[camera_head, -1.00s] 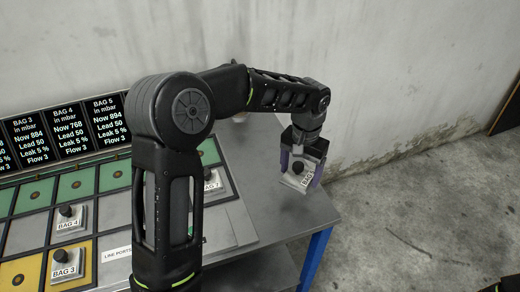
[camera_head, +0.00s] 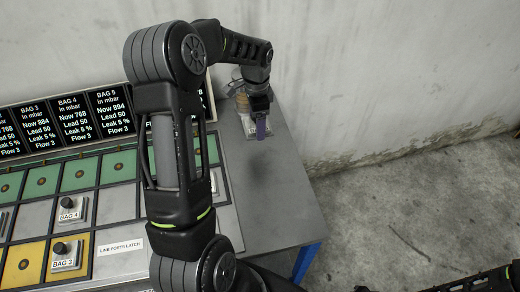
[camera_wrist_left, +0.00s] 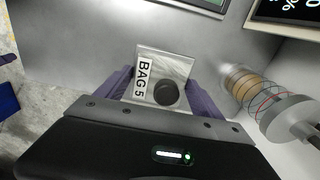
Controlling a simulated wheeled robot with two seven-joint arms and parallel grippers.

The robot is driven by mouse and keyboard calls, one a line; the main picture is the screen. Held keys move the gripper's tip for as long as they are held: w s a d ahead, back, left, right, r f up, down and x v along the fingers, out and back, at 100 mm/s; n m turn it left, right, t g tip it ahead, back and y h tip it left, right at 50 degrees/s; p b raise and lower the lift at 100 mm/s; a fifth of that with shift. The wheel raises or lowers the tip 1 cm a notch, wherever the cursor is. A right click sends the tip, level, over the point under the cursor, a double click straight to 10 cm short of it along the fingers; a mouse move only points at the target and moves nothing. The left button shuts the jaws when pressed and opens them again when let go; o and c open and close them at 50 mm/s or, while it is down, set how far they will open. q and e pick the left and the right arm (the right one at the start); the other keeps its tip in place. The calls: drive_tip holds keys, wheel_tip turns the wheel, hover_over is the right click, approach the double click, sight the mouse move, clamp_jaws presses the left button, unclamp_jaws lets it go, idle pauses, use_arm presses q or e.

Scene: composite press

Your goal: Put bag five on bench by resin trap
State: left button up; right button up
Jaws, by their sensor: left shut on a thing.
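My left gripper (camera_head: 262,127) is over the back of the grey bench (camera_head: 270,210), right of the panel. Its purple fingers are shut on bag five, a pale square block with a black knob. In the left wrist view, bag five (camera_wrist_left: 150,62) shows its "BAG 5" label between the fingers of my left gripper (camera_wrist_left: 155,85). A tan cylinder with coiled lines and a grey cap, likely the resin trap (camera_wrist_left: 243,88), stands right beside it, apart from it. In the head view that cylinder (camera_head: 240,98) is partly hidden behind the gripper. I cannot tell whether bag five touches the bench.
The bench's right front is clear. A concrete wall (camera_head: 400,70) rises close behind.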

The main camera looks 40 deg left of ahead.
use_arm(q)
drive_tip(key=b, duration=0.4)
hover_over(258, 149)
wheel_tip(258, 149, down, 6)
drive_tip(key=shift+a+r, duration=0.1)
drive_tip(key=shift+r, duration=0.05)
drive_tip(key=shift+f, duration=0.35)
drive_tip(key=shift+r, duration=0.1)
drive_tip(key=shift+f+b, duration=1.1)
drive_tip(key=shift+f, duration=0.8)
drive_tip(key=shift+f, duration=0.1)
drive_tip(key=o, duration=1.6)
